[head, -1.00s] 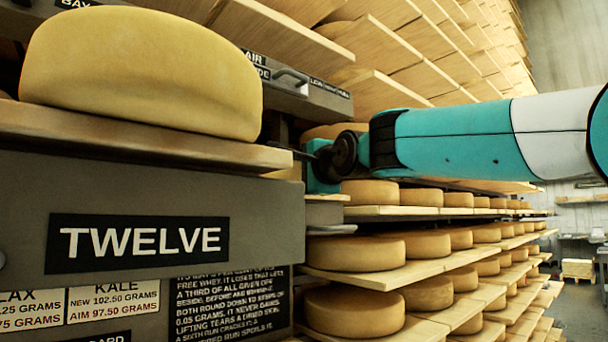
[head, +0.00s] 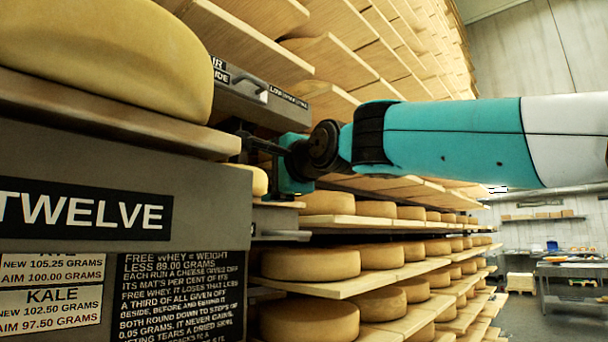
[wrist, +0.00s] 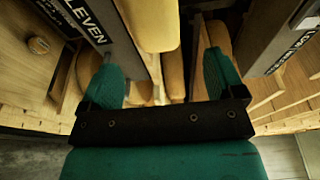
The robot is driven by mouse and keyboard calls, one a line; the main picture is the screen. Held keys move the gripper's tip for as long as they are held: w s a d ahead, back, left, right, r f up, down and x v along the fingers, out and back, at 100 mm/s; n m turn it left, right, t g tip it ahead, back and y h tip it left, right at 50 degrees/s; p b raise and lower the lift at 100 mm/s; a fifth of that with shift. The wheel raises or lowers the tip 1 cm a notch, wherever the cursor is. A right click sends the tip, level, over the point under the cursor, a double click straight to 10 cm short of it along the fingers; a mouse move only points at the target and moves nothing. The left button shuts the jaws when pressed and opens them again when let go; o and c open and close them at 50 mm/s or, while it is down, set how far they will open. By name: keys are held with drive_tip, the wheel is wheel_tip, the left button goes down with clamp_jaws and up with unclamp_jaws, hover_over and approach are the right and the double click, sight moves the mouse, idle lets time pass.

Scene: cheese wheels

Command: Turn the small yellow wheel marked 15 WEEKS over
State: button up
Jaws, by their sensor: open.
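My gripper (head: 290,168) is in front of the shelves at the right end of the grey TWELVE unit. In the wrist view my gripper (wrist: 160,72) has its two teal fingers wide apart. A smooth yellow cheese (wrist: 150,22) shows ahead, in line with the gap between them; I cannot tell if they touch it. A small pale-yellow cheese (head: 259,180) shows partly beside my gripper in the head view, behind the TWELVE unit's edge. No 15 WEEKS mark is readable, so I cannot tell which cheese carries it.
A large yellow wheel (head: 110,55) rests on a board (head: 120,112) above the TWELVE sign (head: 85,213). Shelves of tan wheels (head: 310,264) run back to the right. An ELEVEN sign (wrist: 88,20) is close on the wrist view's left. Open floor (head: 545,320) lies at right.

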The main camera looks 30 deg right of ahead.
drive_tip(key=s+d+b, duration=0.1)
drive_tip(key=s+b, duration=1)
drive_tip(key=shift+s+r, duration=0.15)
drive_tip(key=shift+s, duration=0.15)
drive_tip(key=shift+d, duration=0.1)
